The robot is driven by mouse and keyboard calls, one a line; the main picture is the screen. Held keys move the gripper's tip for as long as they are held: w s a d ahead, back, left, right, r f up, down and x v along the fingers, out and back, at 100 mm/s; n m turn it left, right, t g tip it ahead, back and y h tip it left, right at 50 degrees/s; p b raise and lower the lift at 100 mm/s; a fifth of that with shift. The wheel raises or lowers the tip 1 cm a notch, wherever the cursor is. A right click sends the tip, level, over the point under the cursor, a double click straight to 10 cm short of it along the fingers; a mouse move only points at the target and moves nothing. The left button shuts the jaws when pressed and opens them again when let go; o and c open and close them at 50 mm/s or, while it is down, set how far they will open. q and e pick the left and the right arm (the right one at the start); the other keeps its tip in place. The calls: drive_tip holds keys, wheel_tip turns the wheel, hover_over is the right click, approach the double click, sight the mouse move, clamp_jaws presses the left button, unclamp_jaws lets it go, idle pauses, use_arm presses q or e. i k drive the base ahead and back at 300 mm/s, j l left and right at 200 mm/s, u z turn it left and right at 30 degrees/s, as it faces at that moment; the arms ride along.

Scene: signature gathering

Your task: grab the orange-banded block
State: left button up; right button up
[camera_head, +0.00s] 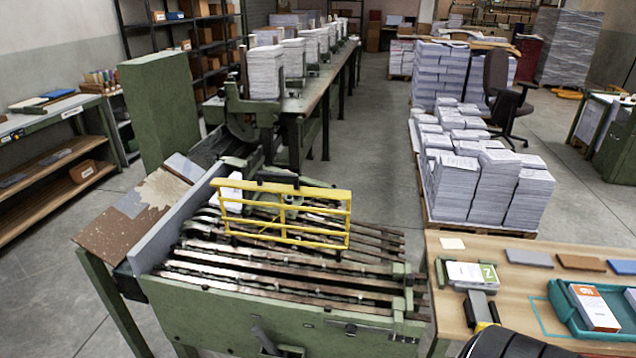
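The orange-banded block (595,308) is a white block of paper with an orange label band on its end. It lies in a teal tray (562,308) on the wooden table at the lower right. A black rounded part of what looks like my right arm (505,345) shows at the bottom edge, left of the tray and apart from the block. My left gripper is not in view.
A green fixture (441,272) on the wooden table (455,325) holds a white block with a green label (470,273). Grey, brown and blue flat pieces lie along the table's back. A green machine with a yellow guard (283,218) stands to the left. Paper stacks (455,185) stand behind.

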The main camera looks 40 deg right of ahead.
sight(598, 316)
drive_tip(key=z, duration=3.15)
